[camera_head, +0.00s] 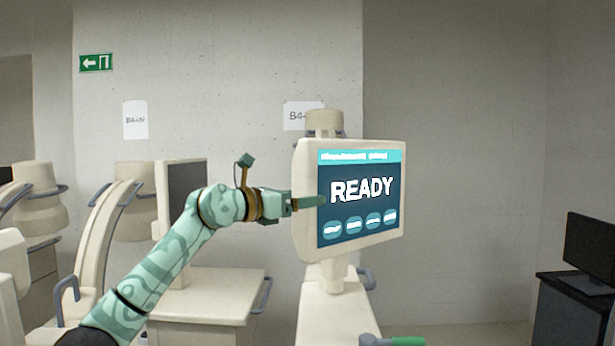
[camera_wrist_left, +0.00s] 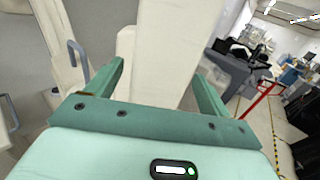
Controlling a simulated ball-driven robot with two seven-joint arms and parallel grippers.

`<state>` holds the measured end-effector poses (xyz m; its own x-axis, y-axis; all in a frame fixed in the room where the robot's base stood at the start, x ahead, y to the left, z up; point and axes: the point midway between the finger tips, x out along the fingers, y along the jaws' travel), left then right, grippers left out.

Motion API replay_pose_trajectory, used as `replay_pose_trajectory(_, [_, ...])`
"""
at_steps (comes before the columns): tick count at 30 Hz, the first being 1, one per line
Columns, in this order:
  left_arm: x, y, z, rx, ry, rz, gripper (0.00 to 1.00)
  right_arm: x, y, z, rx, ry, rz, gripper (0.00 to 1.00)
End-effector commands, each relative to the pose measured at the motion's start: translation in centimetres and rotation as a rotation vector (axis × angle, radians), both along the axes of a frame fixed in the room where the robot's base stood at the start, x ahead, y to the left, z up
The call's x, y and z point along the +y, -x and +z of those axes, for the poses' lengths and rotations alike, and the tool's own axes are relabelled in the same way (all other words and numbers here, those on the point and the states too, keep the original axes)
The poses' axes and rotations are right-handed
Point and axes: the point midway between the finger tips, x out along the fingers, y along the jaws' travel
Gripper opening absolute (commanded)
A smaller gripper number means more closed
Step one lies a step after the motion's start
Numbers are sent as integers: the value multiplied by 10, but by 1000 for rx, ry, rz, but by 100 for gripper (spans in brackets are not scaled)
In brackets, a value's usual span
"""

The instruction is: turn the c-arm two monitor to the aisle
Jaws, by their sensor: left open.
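The monitor (camera_head: 360,228) has a cream frame and a lit blue screen reading READY. It stands on a cream cart (camera_head: 335,312), with its screen turned toward me and slightly right. My left gripper (camera_head: 318,201) reaches in from the left at the monitor's left edge, and a fingertip overlaps the screen. In the left wrist view the gripper's two green fingers (camera_wrist_left: 160,88) are apart, with a cream panel (camera_wrist_left: 178,45) between them. I cannot tell whether a finger touches the monitor.
Another cart (camera_head: 205,290) with a dark-screened monitor (camera_head: 187,178) stands behind my left arm. A black desk (camera_head: 565,305) with a dark display (camera_head: 590,246) is at the right. Floor is open between cart and desk.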

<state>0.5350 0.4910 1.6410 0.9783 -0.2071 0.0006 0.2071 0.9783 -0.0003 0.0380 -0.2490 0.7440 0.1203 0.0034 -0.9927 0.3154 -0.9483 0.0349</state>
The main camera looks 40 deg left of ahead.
Motion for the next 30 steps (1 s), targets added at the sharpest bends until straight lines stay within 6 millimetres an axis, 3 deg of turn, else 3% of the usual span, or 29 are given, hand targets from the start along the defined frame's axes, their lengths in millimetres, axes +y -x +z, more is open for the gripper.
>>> replay_pose_trajectory(6, [-4, -22, 1, -1, 2, 0, 81, -1, 0, 14, -1, 1, 1, 36])
replay_pose_trajectory(15, [-5, -25, -2, 1, 0, 1, 81, -4, 0, 14, -1, 5, 1, 36])
replay_pose_trajectory(17, [-5, -25, -2, 1, 0, 1, 67, -4, 0, 14, -1, 5, 2, 36])
replay_pose_trajectory(22, [-5, -25, -2, 1, 0, 1, 20, -4, 0, 14, 0, 6, 1, 36])
replay_pose_trajectory(30, [5, -27, 1, 1, 2, -12, 18, -5, -2, 21, -3, 7, 1, 36])
